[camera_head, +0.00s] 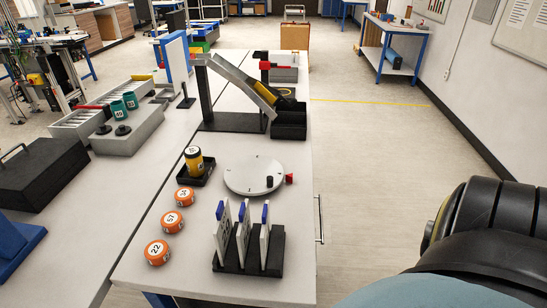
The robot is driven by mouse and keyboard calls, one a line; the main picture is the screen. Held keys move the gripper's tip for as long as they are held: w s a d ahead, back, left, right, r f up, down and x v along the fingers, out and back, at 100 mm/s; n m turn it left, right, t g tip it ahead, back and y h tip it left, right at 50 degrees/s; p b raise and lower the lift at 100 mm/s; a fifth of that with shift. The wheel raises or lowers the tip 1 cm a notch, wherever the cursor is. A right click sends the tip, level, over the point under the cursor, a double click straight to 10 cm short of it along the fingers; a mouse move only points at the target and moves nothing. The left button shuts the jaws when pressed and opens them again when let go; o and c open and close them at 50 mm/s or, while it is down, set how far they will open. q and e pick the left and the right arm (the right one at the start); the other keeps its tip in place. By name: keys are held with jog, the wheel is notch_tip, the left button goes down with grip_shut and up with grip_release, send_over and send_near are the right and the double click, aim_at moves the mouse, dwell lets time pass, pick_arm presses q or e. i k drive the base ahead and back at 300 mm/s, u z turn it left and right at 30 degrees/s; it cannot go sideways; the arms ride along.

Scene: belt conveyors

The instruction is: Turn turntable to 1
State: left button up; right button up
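The turntable (247,176) is a round white disc lying flat on the light grey bench. A small black knob (270,181) stands up on its right side, near the rim. A small red block (289,178) sits just outside the disc at its right edge, close to the knob. Small dark marks show around the disc, but they are too small to read. Neither of my grippers is in view. A large black rounded part at the lower right appears to belong to my own body and is well clear of the turntable.
A black rack (233,267) with upright white plates stands in front of the turntable. Several orange numbered pucks (173,222) line the bench's left. A ramp (243,80) stands behind. Floor is free right.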

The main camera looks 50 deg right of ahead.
aim_at(248, 174)
jog(key=u, duration=1.5)
jog(key=i, duration=0.5)
jog(key=z, duration=3.2)
jog(key=i, duration=0.5)
